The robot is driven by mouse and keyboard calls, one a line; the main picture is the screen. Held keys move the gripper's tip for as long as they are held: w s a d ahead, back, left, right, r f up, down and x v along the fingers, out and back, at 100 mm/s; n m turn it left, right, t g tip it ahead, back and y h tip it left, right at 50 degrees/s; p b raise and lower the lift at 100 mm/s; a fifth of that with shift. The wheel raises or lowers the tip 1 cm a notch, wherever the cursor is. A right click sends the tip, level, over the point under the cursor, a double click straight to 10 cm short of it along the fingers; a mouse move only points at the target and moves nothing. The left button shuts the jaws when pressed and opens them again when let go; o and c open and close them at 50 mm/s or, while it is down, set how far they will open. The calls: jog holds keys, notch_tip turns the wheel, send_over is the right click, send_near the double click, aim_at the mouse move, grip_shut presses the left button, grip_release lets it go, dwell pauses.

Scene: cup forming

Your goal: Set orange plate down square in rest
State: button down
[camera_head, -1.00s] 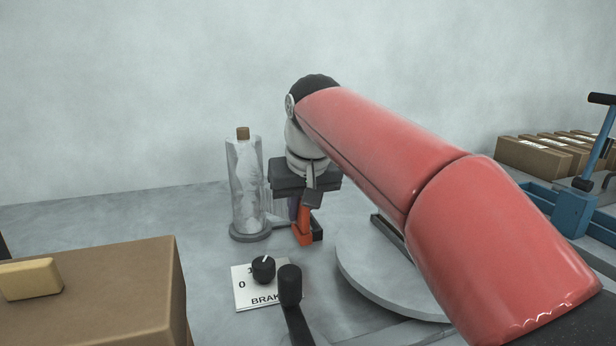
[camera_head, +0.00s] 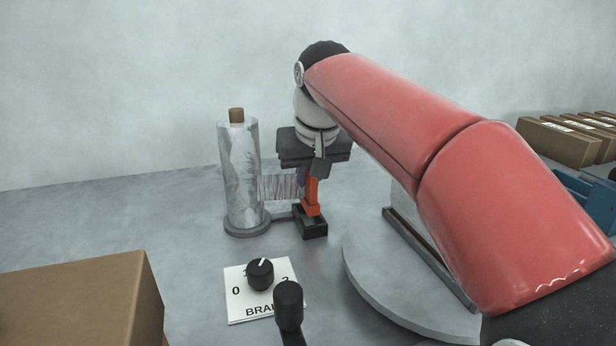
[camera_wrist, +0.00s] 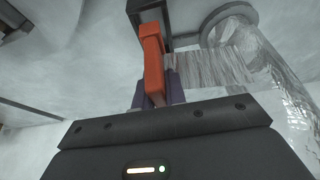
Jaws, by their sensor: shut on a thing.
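The orange plate (camera_head: 311,190) is upright in the head view, its lower end at the dark rest (camera_head: 315,229). I cannot tell whether it touches the rest or hangs just above it. The wrist view shows the plate (camera_wrist: 152,60) reaching toward the black-framed rest (camera_wrist: 147,6), its far end overlapping the frame's near edge. My gripper (camera_wrist: 158,92) is shut on the plate's near end with its purple fingers on both sides. In the head view its fingers are mostly hidden behind the plate and the dark gripper body.
A roll of clear film (camera_head: 241,180) stands left of the plate, with a film strip (camera_head: 281,187) stretched toward it. A round turntable (camera_head: 380,285), a BRAKE dial (camera_head: 260,273) and a brown box (camera_head: 75,300) stand nearer. Cartons (camera_head: 560,142) are at right.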

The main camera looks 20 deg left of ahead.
aim_at(308, 201)
jog(key=shift+f+b, duration=1.15)
jog(key=shift+f, duration=0.7)
jog(key=shift+f, duration=0.35)
jog(key=c, duration=1.4)
grip_release()
jog(key=shift+f, duration=0.1)
jog(key=shift+o, duration=0.2)
jog(key=p+v, duration=0.1)
jog(key=v, duration=0.7)
jog(key=shift+s, duration=0.1)
